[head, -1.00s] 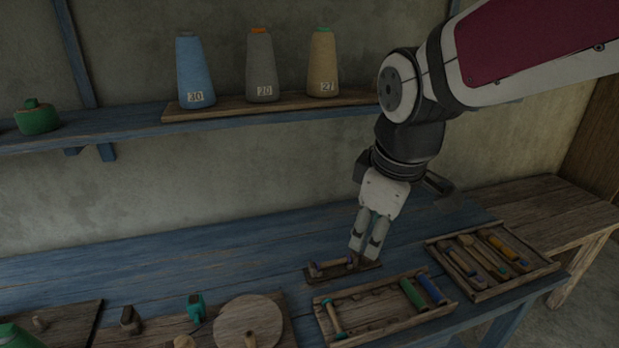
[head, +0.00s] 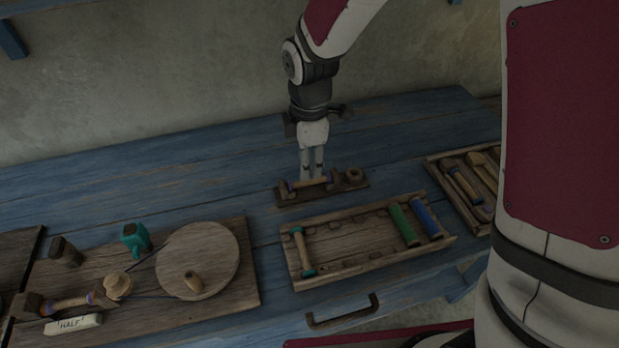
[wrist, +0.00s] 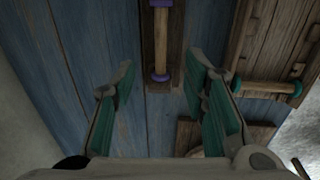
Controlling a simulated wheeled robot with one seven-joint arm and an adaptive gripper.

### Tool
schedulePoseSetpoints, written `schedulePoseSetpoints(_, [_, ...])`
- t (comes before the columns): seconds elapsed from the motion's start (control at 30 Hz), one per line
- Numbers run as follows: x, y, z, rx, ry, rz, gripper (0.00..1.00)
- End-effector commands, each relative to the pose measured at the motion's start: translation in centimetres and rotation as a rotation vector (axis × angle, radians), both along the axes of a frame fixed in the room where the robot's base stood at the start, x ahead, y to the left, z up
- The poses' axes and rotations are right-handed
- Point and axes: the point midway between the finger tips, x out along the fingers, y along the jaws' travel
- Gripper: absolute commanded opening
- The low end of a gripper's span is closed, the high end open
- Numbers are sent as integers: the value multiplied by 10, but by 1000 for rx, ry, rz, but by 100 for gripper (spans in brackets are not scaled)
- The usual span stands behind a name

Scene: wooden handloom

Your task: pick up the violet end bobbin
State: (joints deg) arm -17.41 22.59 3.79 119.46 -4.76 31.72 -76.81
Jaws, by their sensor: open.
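The violet end bobbin (head: 310,183), a pale wooden spool with violet ends, lies across a small dark wooden stand (head: 350,187) on the blue bench. It also shows upright in the wrist view (wrist: 161,42), with its upper end cut by the frame edge. My gripper (head: 311,174) points down just above or behind the bobbin in the head view; the exact gap is hard to tell. In the wrist view my gripper (wrist: 160,78) is open and empty, with green-padded fingers apart to the left and right of the bobbin's line. No contact is visible.
A tray (head: 350,272) in front holds a teal-ended bobbin (head: 302,251), a green spool (head: 403,226) and a blue spool (head: 426,219). Another tray (head: 433,165) with bobbins stands right. A winder board (head: 225,292) with a disc is at left. Bench behind the stand is clear.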

Motion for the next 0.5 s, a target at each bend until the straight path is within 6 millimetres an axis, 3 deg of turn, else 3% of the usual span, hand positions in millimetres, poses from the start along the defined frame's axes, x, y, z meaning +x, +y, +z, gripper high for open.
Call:
schedulePoseSetpoints(0.33, [3, 1, -30, -1, 2, -1, 40])
schedulePoseSetpoints(0.5, [5, 1, -56, -2, 3, 0, 40])
